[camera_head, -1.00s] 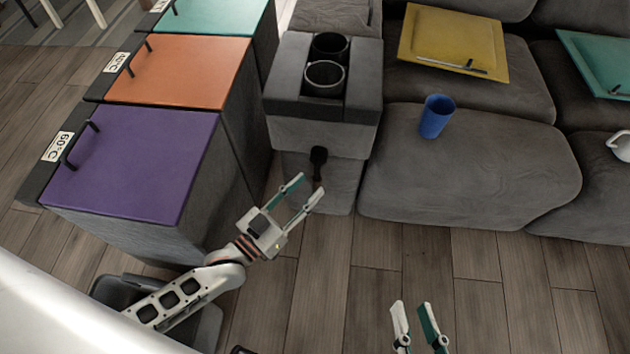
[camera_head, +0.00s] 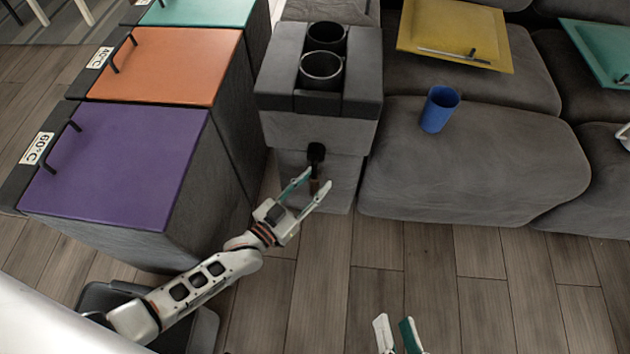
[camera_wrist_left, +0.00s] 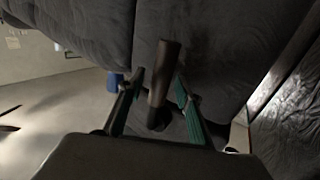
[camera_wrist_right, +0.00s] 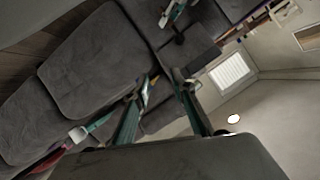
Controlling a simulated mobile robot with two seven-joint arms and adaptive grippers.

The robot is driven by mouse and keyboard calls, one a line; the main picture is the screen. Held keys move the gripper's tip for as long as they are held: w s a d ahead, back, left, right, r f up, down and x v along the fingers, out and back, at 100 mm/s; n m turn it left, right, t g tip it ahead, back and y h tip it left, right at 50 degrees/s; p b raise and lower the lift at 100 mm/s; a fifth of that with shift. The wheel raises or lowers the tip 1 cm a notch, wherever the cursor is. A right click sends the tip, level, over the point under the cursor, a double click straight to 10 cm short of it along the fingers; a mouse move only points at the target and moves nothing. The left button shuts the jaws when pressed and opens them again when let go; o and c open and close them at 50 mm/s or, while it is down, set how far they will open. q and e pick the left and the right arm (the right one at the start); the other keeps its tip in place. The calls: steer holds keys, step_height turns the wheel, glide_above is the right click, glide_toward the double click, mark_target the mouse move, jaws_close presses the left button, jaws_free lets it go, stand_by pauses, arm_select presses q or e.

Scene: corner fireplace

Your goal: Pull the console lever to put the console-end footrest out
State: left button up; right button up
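The grey console (camera_head: 320,133) with two cup holders stands at the left end of the sofa. Its dark lever (camera_head: 316,153) sticks out from its front; it also shows in the left wrist view (camera_wrist_left: 164,72) with a brownish end. My left gripper (camera_head: 319,177) is open at the lever. In the left wrist view the lever stands between its two fingers, with a gap on each side. The grey seat section (camera_head: 470,185) beside the console has its front down near the floor; no footrest sticks out. My right gripper (camera_head: 394,320) is open and empty over the floor.
A blue cup (camera_head: 440,109) stands on the near seat. A yellow tray (camera_head: 455,30) and a green tray (camera_head: 600,50) lie on the sofa. Bins with purple (camera_head: 120,165), orange (camera_head: 165,65) and teal lids stand left of the console. The floor before the sofa is clear.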

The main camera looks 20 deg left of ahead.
arm_select(q)
steer(key=shift+w, duration=0.15)
jaws_close()
